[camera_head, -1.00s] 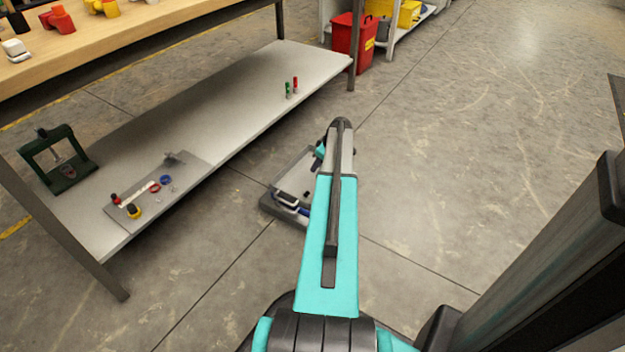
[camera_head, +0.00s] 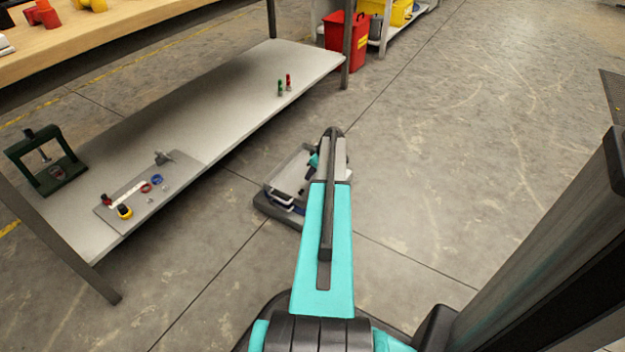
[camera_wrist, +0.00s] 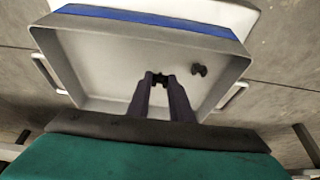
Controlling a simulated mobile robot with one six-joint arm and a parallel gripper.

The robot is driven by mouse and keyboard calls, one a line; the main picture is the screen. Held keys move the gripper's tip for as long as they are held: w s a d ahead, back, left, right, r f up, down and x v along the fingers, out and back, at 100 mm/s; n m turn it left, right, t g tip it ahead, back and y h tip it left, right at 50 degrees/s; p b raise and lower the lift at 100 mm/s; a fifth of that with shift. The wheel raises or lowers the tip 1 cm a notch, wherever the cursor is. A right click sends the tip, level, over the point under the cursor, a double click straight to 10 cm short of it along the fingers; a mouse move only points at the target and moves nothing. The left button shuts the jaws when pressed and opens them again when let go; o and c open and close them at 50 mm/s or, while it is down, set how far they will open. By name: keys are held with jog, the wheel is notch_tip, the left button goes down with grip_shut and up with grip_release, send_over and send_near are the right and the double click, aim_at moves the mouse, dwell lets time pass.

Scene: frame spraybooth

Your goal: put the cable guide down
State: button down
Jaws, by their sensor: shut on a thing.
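My gripper (camera_wrist: 160,82) points into a shallow light-grey tray (camera_wrist: 80,78) in the wrist view. Its two dark fingers are close together and shut on a small black piece, the cable guide (camera_wrist: 160,77), which shows at the fingertips. Whether the guide touches the tray floor I cannot tell. A second small black piece (camera_wrist: 199,70) lies in the tray just right of the fingertips. In the head view the tray (camera_head: 280,183) sits low beyond my arm, which hides part of it; the fingertips and the guide cannot be made out there.
A blue strip (camera_wrist: 150,15) runs along the tray's far side, and wire handles (camera_wrist: 233,97) stick out at its sides. A grey shelf (camera_head: 215,110) under the workbench holds a green press (camera_head: 45,165) and small parts. A red bin (camera_head: 345,42) stands behind. Open floor lies right.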

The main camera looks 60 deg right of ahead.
jog(key=shift+f+b, duration=0.6)
jog(key=shift+f, duration=1.25)
jog(key=shift+f, duration=0.15)
jog(key=c, duration=1.6)
grip_release()
jog(key=p+v, duration=0.5)
jog(key=v, duration=0.7)
